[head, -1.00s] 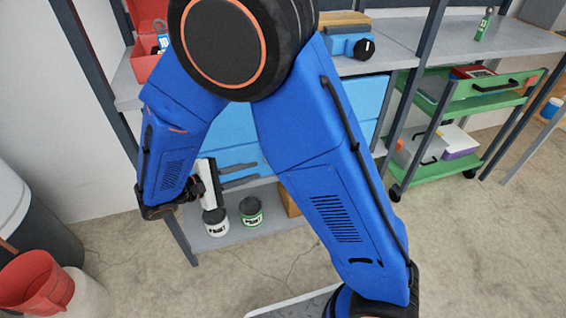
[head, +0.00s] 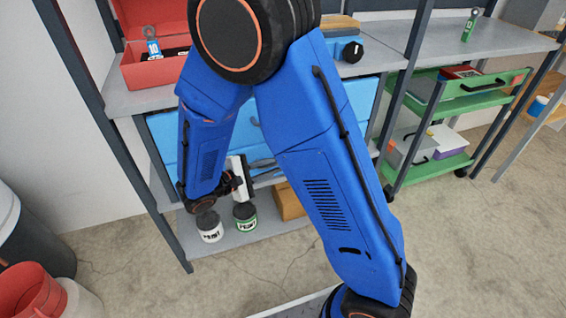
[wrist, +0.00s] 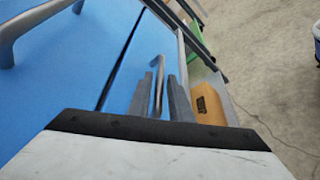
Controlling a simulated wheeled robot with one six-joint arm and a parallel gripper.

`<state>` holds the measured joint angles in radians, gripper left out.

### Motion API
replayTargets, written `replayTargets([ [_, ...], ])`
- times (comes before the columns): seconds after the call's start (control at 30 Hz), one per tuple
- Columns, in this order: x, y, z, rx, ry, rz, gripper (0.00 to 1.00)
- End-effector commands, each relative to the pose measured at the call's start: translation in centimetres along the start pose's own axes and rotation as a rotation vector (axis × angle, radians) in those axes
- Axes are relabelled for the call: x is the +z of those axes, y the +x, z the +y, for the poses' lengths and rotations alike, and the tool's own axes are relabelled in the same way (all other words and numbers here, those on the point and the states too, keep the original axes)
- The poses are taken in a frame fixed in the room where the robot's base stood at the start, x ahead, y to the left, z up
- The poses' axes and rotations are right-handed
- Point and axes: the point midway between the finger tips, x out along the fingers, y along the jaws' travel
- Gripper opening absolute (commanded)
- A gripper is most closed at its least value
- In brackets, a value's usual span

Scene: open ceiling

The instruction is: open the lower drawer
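The blue drawer unit (head: 163,132) sits in the grey shelf frame, partly hidden behind my arm. In the wrist view the lower drawer's blue front (wrist: 125,85) is divided from the upper drawer's front (wrist: 75,60) by a dark gap. The lower drawer's grey bar handle (wrist: 159,84) shows between the fingers of my gripper (wrist: 160,98). The gripper is open, with visible gaps beside the handle; contact cannot be told. The upper drawer's handle (wrist: 18,32) is at the upper left. In the head view my gripper (head: 263,169) is near the unit's lower front. Both drawers look shut.
A green cart (head: 455,105) stands at the right. A red bucket (head: 32,292) is at the lower left. The floor in front is clear.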

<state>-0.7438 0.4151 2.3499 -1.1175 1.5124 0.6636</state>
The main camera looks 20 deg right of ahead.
Motion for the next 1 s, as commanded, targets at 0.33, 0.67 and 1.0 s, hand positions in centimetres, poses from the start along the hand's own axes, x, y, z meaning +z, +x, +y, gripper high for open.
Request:
replayTargets([
  [0.33, 0.0, 3.9, 0.0, -0.001, -0.001, 0.000, 0.19],
  [0.67, 0.0, 4.4, 0.0, 0.000, 0.000, 0.001, 0.19],
  [1.0, 0.0, 4.4, 0.0, 0.000, 0.000, 0.001, 0.00],
])
